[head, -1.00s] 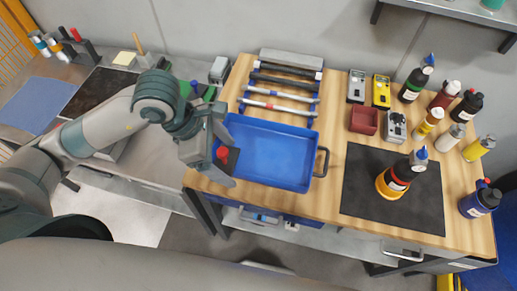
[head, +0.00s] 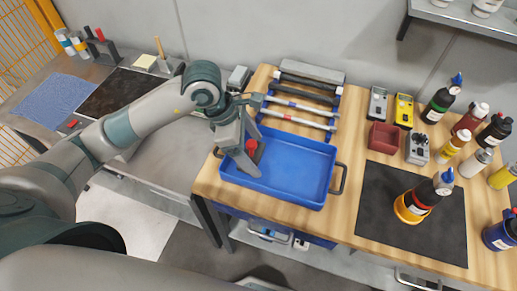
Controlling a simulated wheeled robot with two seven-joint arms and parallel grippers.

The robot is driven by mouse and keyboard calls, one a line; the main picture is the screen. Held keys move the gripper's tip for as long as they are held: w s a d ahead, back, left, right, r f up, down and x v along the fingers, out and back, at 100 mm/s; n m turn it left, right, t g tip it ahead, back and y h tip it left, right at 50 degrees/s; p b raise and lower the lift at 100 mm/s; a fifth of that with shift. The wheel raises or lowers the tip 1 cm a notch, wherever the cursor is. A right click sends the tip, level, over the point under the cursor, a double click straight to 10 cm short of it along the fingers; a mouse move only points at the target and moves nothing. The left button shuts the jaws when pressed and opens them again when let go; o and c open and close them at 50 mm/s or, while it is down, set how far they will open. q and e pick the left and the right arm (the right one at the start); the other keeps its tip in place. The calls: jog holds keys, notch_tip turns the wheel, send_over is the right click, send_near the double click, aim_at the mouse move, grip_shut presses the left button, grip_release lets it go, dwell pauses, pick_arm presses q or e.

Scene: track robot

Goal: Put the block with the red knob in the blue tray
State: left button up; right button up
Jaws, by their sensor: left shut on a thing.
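The blue tray (head: 290,175) sits on the wooden worktop, with a dark handle at each end. My left gripper (head: 250,160) is over the tray's left part, pointing down. It is shut on the block with the red knob (head: 252,146); the red knob and a dark part of the block show between the fingers. The fingers hide much of the block, and I cannot tell whether it touches the tray floor. The rest of the tray is empty. My right gripper is not in view.
A rack of rods (head: 298,105) stands just behind the tray. To the right are a dark mat (head: 430,225) with a bottle in an orange ring, a small red bin (head: 384,138), meters and several bottles. A grey bench with a dark panel (head: 120,92) lies left.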

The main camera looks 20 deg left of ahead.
aim_at(259, 144)
pick_arm(q)
jog(key=w+f, duration=0.1)
jog(key=w, duration=0.1)
jog(key=w+f+p, duration=0.1)
jog(key=shift+w+d+f, duration=0.1)
jog(key=shift+w+d, duration=0.05)
jog(key=shift+w, duration=0.2)
jog(key=shift+f+p, duration=0.75)
jog(key=shift+f, duration=1.25)
jog(key=shift+f, duration=0.1)
jog(key=o, duration=1.9)
